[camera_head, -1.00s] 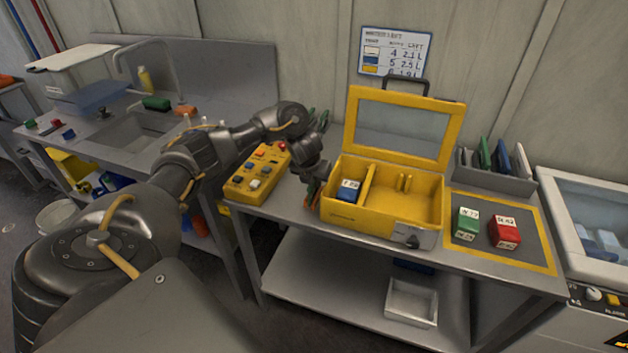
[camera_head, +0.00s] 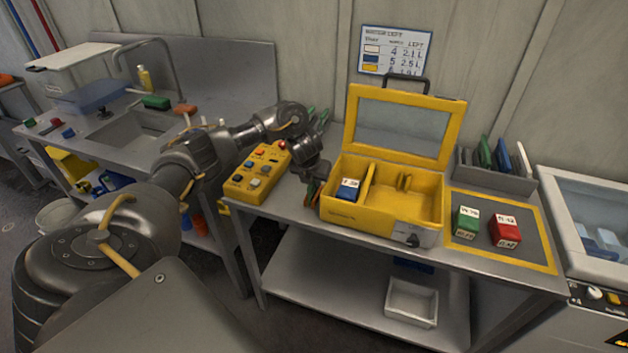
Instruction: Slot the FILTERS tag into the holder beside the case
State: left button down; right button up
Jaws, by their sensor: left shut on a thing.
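The yellow case (camera_head: 378,220) stands open on the bench, its windowed lid raised at the back. A blue block with a white label (camera_head: 348,189) sits in its left compartment. The right compartment holds no block. My left gripper (camera_head: 312,188) points down at the left side of the case, close to its wall. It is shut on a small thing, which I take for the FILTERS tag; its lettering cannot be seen. The holder cannot be made out; my gripper and arm cover that area. My right gripper is not in view.
A yellow button box (camera_head: 257,173) lies left of my gripper. Right of the case, a green block (camera_head: 466,222) and a red block (camera_head: 505,232) rest on a yellow-edged mat (camera_head: 530,253). A rack (camera_head: 495,179) stands behind. A chart (camera_head: 395,52) hangs above.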

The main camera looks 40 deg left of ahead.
pick_arm(q)
jog(key=shift+f, duration=0.15)
dwell(0.4)
dwell(0.4)
jog(key=c, duration=1.3)
grip_release()
jog(key=shift+c, duration=0.2)
jog(key=shift+o, duration=0.2)
jog(key=o, duration=0.4)
notch_tip(320, 180, up, 16)
jog(key=p, duration=1.4)
